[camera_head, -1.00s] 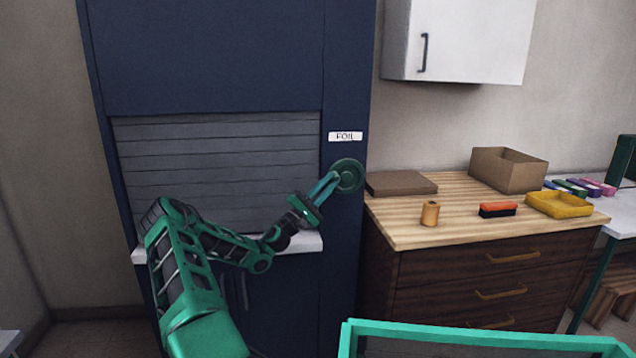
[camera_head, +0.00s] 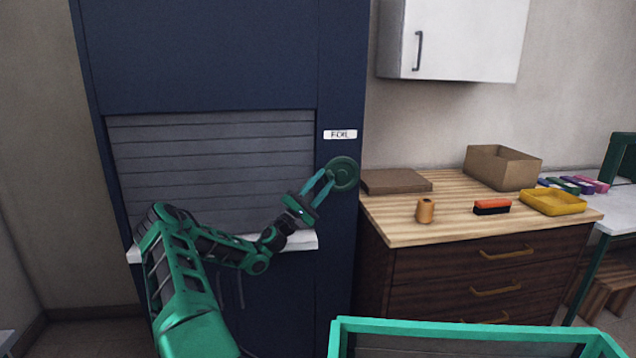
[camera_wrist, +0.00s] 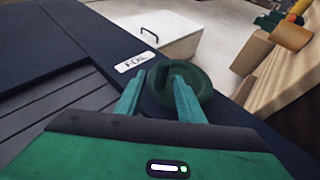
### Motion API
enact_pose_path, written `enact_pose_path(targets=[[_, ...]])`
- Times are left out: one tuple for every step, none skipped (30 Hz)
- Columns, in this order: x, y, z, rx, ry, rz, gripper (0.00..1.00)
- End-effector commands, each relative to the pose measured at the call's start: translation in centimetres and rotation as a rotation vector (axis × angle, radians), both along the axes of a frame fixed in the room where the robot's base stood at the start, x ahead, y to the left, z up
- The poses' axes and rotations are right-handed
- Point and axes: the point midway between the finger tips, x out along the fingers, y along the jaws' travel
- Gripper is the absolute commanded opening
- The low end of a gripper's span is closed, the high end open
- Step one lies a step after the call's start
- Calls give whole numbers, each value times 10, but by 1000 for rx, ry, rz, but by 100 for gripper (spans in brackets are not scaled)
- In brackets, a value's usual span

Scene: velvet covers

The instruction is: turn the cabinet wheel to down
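The cabinet wheel (camera_head: 346,172) is a round dark green disc on the navy cabinet's right post, below the white FOIL label (camera_head: 340,134). It also shows in the wrist view (camera_wrist: 203,78). My gripper (camera_head: 324,178) is at the wheel's left side, its two teal fingers spread apart with a gap between them. In the wrist view, my gripper (camera_wrist: 157,85) has one finger over the wheel's face and the other by its left edge. I cannot tell whether either finger touches it. Nothing is held between the fingertips.
The cabinet's grey slatted shutter (camera_head: 212,165) is down to a pale ledge (camera_head: 305,241). To the right, a wooden counter (camera_head: 400,225) holds a cardboard box (camera_head: 502,168), a spool (camera_head: 425,211), a brush (camera_head: 492,206) and a yellow tray (camera_head: 552,203). A white wall cabinet (camera_head: 460,40) hangs above.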

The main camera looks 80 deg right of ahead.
Motion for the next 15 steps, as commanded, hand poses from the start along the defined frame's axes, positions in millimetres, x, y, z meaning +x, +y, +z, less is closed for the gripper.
enact_pose_path(targets=[[0, 0, 0, -1, 0, -1, 35], [-1, 0, 0, -1, 0, -1, 35], [-1, 0, 0, 0, -1, -1, 35], [0, 1, 0, 0, -1, -1, 35], [0, 1, -1, 0, -1, -1, 35], [2, 2, -2, 0, -1, -1, 35], [3, 3, -4, 1, -1, 0, 35], [5, 5, -5, 1, 0, -1, 35], [8, 7, -8, 2, 0, -1, 35], [10, 10, -11, 3, 1, -1, 35], [13, 12, -14, 3, 3, -1, 35], [18, 17, -18, 2, 3, 0, 35], [21, 20, -21, 2, 2, 0, 35], [25, 23, -25, 2, 2, 0, 35], [30, 27, -29, 3, 2, 1, 35]])
